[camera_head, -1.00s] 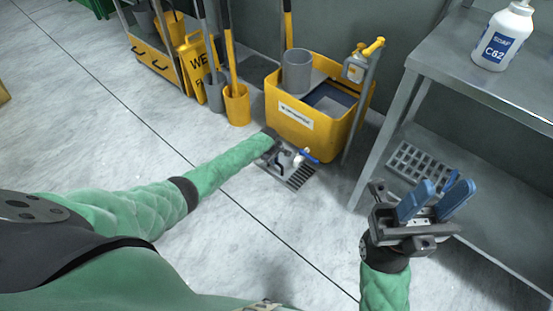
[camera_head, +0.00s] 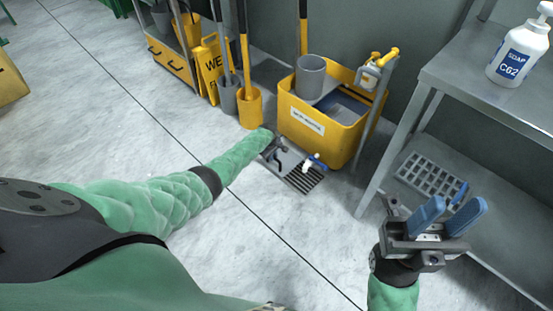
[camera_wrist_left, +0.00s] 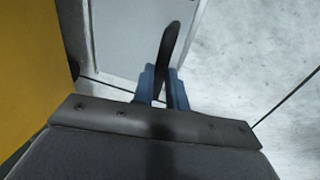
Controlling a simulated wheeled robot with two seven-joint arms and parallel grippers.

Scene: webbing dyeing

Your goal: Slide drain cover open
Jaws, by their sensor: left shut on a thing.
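The drain cover is a flat grey plate (camera_head: 288,159) on the floor beside the yellow bucket. Dark drain slots (camera_head: 305,180) lie bare to its right. In the left wrist view the plate (camera_wrist_left: 115,40) fills the upper left-middle, with its dark upright handle (camera_wrist_left: 168,48) between two blue fingers. My left gripper (camera_wrist_left: 162,88) is shut on this handle. In the head view my left gripper (camera_head: 275,150) is small and partly hidden by its green sleeve. My right gripper (camera_head: 451,210) is open and empty, raised at the right, its blue fingers apart.
A metal shelf (camera_head: 455,85) with a soap bottle (camera_head: 521,50) is at the right. Floor left of the drain is clear.

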